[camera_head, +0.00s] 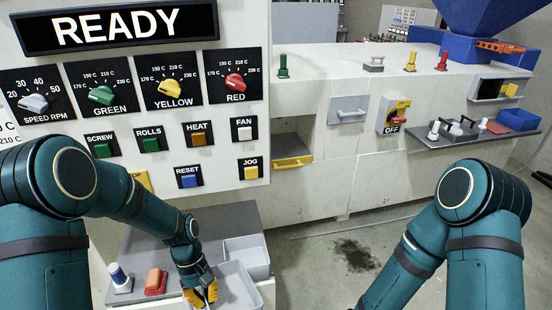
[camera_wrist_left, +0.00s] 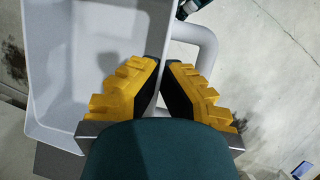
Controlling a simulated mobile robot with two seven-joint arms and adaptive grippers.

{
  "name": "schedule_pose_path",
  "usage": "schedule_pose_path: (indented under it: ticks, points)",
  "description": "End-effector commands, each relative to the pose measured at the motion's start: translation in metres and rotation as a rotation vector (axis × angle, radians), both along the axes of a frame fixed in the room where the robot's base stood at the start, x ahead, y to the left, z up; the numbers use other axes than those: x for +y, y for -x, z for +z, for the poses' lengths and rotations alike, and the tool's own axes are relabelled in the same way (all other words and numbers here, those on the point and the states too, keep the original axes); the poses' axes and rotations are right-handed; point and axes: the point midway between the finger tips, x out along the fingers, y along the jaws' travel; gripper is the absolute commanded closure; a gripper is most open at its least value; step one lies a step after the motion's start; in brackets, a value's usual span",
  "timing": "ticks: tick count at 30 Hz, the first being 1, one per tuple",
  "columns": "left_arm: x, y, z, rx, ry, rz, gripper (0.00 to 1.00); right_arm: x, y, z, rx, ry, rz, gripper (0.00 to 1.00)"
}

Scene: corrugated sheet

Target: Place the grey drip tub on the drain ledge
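The light grey drip tub (camera_head: 240,293) is at the bottom of the head view, by the front of the dark-topped cart. In the left wrist view the open tub (camera_wrist_left: 85,75) fills the left half, with a looped handle (camera_wrist_left: 207,48) on its side. My left gripper (camera_head: 202,293) is at the tub's side. Its yellow fingers (camera_wrist_left: 163,62) are close together at the tips, on the tub's side by the handle; the exact contact is partly hidden. Which surface is the drain ledge is not clear. My right gripper is outside the view.
A second grey bin (camera_head: 247,255), a red-orange block (camera_head: 154,281) and a white-and-blue bottle (camera_head: 119,277) are on the cart (camera_head: 150,247). An open recess with a yellow handle (camera_head: 292,163) is in the white machine. Stained floor (camera_head: 355,255) is clear at centre.

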Motion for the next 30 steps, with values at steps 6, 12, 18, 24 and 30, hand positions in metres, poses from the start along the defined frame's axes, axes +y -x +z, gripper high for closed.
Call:
schedule_pose_path:
  ticks: [6,12,18,24,30]
  points:
    - [0.000,-0.008,0.019,-0.002,0.000,-0.462,1.00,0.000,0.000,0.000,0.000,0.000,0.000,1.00]
    - [0.002,-0.012,0.025,0.000,0.000,-0.578,1.00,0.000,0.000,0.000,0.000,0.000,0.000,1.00]
    - [0.002,-0.012,0.024,0.000,0.000,-0.578,1.00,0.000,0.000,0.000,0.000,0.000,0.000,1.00]
    - [0.002,-0.011,0.024,-0.001,0.000,-0.574,1.00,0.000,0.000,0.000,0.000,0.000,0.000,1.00]
    - [0.002,-0.011,0.024,-0.001,0.001,-0.573,1.00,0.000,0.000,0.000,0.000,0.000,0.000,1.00]
